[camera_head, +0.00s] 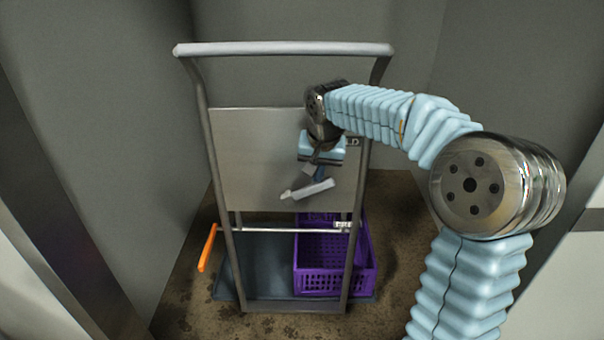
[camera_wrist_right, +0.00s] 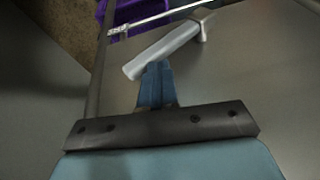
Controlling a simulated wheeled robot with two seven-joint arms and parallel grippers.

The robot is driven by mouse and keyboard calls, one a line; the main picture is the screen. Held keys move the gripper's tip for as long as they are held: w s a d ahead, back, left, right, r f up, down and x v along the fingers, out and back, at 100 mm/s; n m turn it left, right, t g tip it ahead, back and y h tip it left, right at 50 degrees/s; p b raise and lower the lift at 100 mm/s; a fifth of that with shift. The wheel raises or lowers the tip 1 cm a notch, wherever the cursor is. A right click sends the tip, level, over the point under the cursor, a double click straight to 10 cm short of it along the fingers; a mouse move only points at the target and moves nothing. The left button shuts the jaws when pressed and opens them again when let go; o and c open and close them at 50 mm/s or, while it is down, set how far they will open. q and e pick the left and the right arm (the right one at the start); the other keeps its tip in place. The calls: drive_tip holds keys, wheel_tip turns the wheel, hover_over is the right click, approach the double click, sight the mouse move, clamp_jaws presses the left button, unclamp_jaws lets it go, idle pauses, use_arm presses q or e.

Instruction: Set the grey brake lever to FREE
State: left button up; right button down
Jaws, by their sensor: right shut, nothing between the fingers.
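The grey brake lever (camera_head: 308,189) is on the front panel (camera_head: 245,160) of a trolley. In the head view its pivot is at the left and its bar points right, tilted slightly up. In the right wrist view the lever (camera_wrist_right: 165,48) runs from its pivot at the upper right to a free end just beyond my fingertips. My right gripper (camera_head: 318,174) is shut and empty, close above the lever's free end. Its closed fingers (camera_wrist_right: 157,72) appear against or very near the lever; contact is unclear. My left gripper is out of view.
A panel label (camera_head: 352,142) is mostly hidden by my right gripper; only its end shows. Below are an orange handle (camera_head: 207,248), a horizontal rod (camera_head: 270,230), and a purple crate (camera_head: 335,283) on the dark trolley deck (camera_head: 262,285). Grey walls close in on both sides.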

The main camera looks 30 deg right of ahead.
sight(333, 184)
drive_tip(key=d+f+t+y+b, duration=0.1)
drive_tip(key=b, duration=0.1)
drive_tip(key=s+f+y+b, duration=0.1)
drive_tip(key=f+b, duration=0.1)
drive_tip(key=d+f+t+y+b, duration=0.1)
drive_tip(key=b, duration=0.1)
drive_tip(key=shift+s+d+f+m+t+y, duration=0.3)
drive_tip(key=shift+d+m, duration=0.05)
drive_tip(key=shift+m, duration=0.05)
drive_tip(key=f+y+b, duration=0.1)
drive_tip(key=b, duration=0.1)
drive_tip(key=f+t+y+b, duration=0.1)
drive_tip(key=b, duration=0.1)
drive_tip(key=d+f+t+y+b, duration=0.1)
drive_tip(key=f+b, duration=0.1)
drive_tip(key=shift+s+m+b, duration=0.3)
drive_tip(key=shift+b, duration=0.1)
drive_tip(key=shift+f+b, duration=0.8)
drive_tip(key=shift+a+f+b, duration=0.2)
drive_tip(key=shift+f+b, duration=0.25)
drive_tip(key=shift+f, duration=0.25)
drive_tip(key=shift+a+f, duration=0.1)
drive_tip(key=shift+f, duration=0.05)
drive_tip(key=p+v, duration=0.3)
drive_tip(key=v, duration=1.1)
